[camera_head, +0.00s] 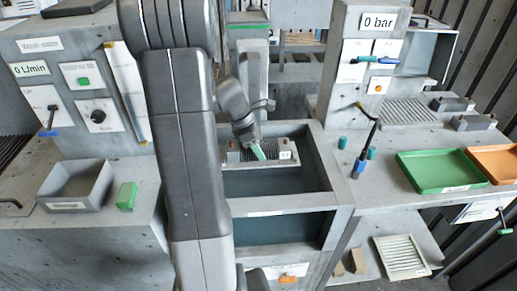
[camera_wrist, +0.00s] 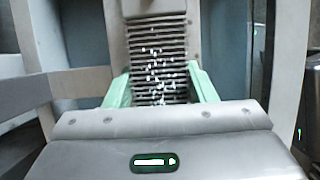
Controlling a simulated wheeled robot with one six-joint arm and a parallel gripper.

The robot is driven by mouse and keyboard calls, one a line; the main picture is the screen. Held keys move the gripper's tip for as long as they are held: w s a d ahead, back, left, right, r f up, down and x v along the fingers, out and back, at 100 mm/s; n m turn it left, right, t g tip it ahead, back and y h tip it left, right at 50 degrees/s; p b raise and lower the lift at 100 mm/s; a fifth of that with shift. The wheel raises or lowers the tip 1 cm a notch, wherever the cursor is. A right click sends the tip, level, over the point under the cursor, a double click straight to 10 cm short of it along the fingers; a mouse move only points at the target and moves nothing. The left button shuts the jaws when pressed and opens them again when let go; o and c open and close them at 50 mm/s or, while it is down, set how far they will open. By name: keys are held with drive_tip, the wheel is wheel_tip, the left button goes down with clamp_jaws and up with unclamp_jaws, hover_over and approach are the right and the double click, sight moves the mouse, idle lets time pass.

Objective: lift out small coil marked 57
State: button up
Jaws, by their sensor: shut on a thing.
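The small coil (camera_head: 240,156) is a grey finned block with a white label at its right end, too small to read surely. It is in the upper part of the open grey housing (camera_head: 343,187). In the wrist view the coil (camera_wrist: 158,62) shows as stacked dark fins with white specks. My gripper (camera_head: 258,150) comes down on it from above. In the wrist view my gripper (camera_wrist: 160,82) has its green fingers on both sides of the fins, shut on the coil. I cannot tell whether the coil is clear of its support.
The housing walls are close around the coil. A dark opening (camera_head: 275,181) lies in front of it. On the right bench are a tool with a blue handle (camera_head: 361,163), a green tray (camera_head: 440,171) and an orange tray (camera_head: 497,162). A grey bin (camera_head: 75,185) and green block (camera_head: 127,196) stand left.

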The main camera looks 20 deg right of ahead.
wheel_tip(320, 180, up, 10)
drive_tip(key=shift+r, duration=0.1)
idle(0.4)
